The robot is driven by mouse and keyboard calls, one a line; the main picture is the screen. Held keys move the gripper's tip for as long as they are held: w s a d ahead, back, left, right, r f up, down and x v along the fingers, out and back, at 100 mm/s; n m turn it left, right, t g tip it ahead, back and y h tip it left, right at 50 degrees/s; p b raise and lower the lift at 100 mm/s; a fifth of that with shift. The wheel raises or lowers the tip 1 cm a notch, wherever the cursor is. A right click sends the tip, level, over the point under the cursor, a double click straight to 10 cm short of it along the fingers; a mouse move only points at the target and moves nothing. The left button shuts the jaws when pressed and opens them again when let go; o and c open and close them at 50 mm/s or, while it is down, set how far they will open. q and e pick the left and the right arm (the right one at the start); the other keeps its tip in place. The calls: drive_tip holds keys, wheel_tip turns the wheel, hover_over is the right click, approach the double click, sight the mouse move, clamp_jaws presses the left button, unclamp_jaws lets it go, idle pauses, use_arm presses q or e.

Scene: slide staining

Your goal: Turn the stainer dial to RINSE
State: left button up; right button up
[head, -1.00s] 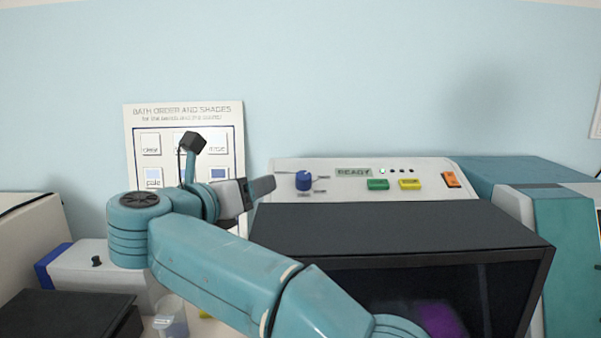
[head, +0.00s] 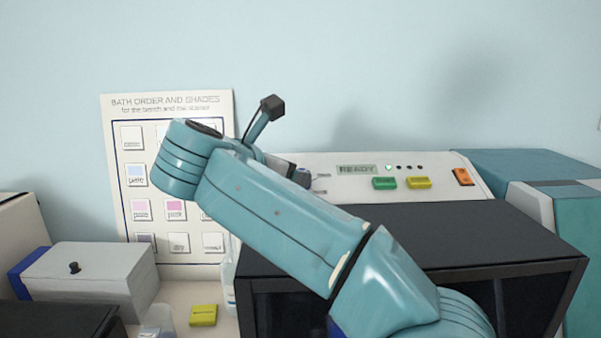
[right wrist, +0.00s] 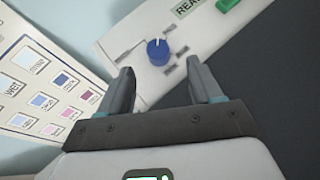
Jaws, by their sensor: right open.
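The stainer (head: 420,162) stands against the wall with a pale control panel on top and a display reading READY (head: 357,169). Its blue dial (right wrist: 158,52) shows in the right wrist view with a white pointer line toward the top; several dark labels surround it, too small to read. My right gripper (right wrist: 163,84) is open and empty, its fingertips just short of the dial and on either side of it. In the head view my right arm covers most of the dial and the gripper. My left gripper is not in view.
Green (head: 385,183) and yellow (head: 419,182) buttons and an orange switch (head: 463,177) sit right of the dial. A bath order chart (head: 222,110) stands at left. A grey box (head: 90,280) and a yellow block (head: 203,315) lie on the counter.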

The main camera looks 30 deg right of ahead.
drive_tip(key=p+x, duration=0.1)
drive_tip(key=x, duration=0.6)
drive_tip(key=shift+w, duration=0.15)
drive_tip(key=shift+w+d+f, duration=0.2)
drive_tip(key=shift+d+f, duration=0.05)
drive_tip(key=shift+d, duration=0.05)
drive_tip(key=shift+w+f, duration=0.1)
drive_tip(key=shift+w, duration=0.1)
drive_tip(key=shift+a, duration=0.2)
drive_tip(key=shift+s, duration=0.2)
drive_tip(key=c, duration=0.4)
drive_tip(key=shift+d, duration=0.1)
drive_tip(key=c, duration=0.6)
